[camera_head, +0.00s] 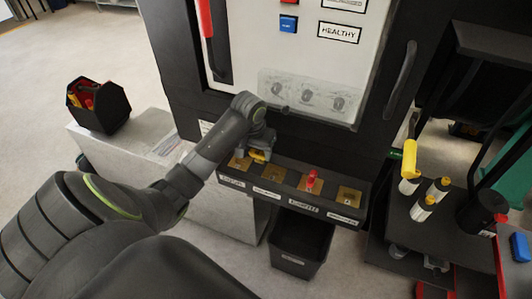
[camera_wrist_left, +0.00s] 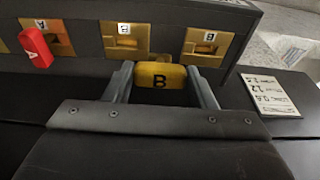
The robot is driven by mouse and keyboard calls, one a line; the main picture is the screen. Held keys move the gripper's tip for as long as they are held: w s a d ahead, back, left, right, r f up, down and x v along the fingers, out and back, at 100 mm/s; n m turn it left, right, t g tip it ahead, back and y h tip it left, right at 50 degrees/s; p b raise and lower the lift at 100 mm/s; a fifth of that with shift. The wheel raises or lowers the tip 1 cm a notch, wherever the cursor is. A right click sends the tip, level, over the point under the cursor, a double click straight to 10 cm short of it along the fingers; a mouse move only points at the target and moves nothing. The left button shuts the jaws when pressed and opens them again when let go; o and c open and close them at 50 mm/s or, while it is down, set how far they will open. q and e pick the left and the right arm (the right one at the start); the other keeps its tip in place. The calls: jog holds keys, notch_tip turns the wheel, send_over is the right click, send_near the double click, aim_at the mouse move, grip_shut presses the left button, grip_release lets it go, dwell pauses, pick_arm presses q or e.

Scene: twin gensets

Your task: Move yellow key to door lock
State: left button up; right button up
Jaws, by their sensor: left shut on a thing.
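The yellow key (camera_wrist_left: 160,78), marked B, is held between the two fingers of my left gripper (camera_wrist_left: 162,88) in the left wrist view. In the head view the yellow key (camera_head: 257,156) shows at my left gripper (camera_head: 259,147), over the left part of the black key shelf. I cannot tell whether it touches the shelf. A red key (camera_head: 311,178), marked A, sits at a brass plate (camera_head: 348,197) row on the shelf. Three dark round fittings (camera_head: 307,95) sit behind a clear cover on the cabinet door; I cannot tell which is the door lock. My right gripper is not in view.
The black cabinet's dark vertical handle (camera_head: 400,80) stands right of the fittings. A black bin (camera_head: 300,243) is below the shelf. A toolbox (camera_head: 98,105) stands on a grey box at left. A dark table with several white-yellow cylinders (camera_head: 422,208) stands at right.

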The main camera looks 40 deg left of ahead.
pick_arm(q)
jog(key=shift+s+a, duration=0.3)
jog(key=shift+a, duration=0.85)
jog(key=shift+s+a, duration=0.3)
jog(key=shift+a, duration=0.8)
jog(key=shift+s+a, duration=0.3)
jog(key=shift+a, duration=0.85)
jog(key=shift+w+f, duration=0.1)
jog(key=shift+w, duration=0.05)
jog(key=shift+w+a+f+g+h, duration=0.1)
jog(key=shift+w+f+g+h, duration=0.1)
jog(key=shift+w+f+g, duration=0.4)
jog(key=shift+w+f+g+h, duration=0.15)
jog(key=shift+f+g+h, duration=0.1)
jog(key=shift+g, duration=0.55)
jog(key=shift+f, duration=0.15)
jog(key=shift+s+f, duration=0.1)
jog(key=shift+f, duration=1.3)
